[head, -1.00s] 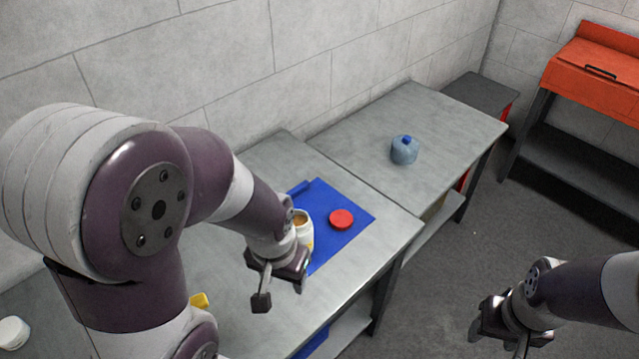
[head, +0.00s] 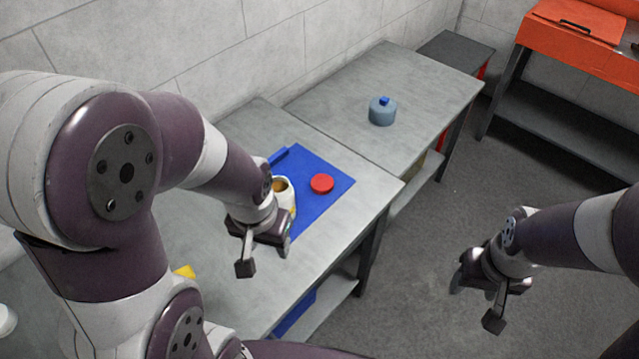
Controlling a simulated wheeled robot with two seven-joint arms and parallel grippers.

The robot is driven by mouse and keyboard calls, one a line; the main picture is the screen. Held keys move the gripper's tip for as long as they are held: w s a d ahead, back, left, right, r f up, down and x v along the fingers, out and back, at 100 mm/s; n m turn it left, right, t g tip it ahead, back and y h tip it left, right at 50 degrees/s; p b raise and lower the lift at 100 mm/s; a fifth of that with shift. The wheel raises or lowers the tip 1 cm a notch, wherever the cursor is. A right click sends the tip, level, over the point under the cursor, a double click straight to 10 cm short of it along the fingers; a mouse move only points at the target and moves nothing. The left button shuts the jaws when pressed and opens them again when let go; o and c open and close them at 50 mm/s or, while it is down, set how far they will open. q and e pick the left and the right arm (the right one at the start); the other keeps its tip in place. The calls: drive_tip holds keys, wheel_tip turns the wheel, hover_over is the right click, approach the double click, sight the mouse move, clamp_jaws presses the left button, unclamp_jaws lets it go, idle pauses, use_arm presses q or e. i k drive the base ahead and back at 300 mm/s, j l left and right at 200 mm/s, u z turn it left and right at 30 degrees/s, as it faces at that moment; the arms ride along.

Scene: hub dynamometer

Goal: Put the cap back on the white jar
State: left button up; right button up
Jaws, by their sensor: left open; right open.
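The white jar (head: 291,196) stands upright and uncapped on the blue mat (head: 325,203), with brownish contents showing in its mouth. My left gripper hides part of it. The red cap (head: 322,183) lies flat on the mat, just right of the jar and apart from it. My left gripper (head: 265,260) is open and empty, in front of the jar in the picture; I cannot tell whether it touches the jar. My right gripper (head: 474,307) is open and empty, over the floor to the right of the table.
A blue-grey bottle with a blue top (head: 382,112) stands on the farther grey table (head: 425,90). A blue object (head: 278,156) lies at the mat's back-left edge. A yellow item (head: 185,272) shows beside my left arm.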

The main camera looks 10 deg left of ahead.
sight(284, 190)
drive_tip(key=i+l+u, duration=0.3)
drive_tip(key=i+l, duration=0.2)
drive_tip(key=l, duration=0.25)
drive_tip(key=i+l+u, duration=0.15)
drive_tip(key=l, duration=0.25)
drive_tip(key=i, duration=0.1)
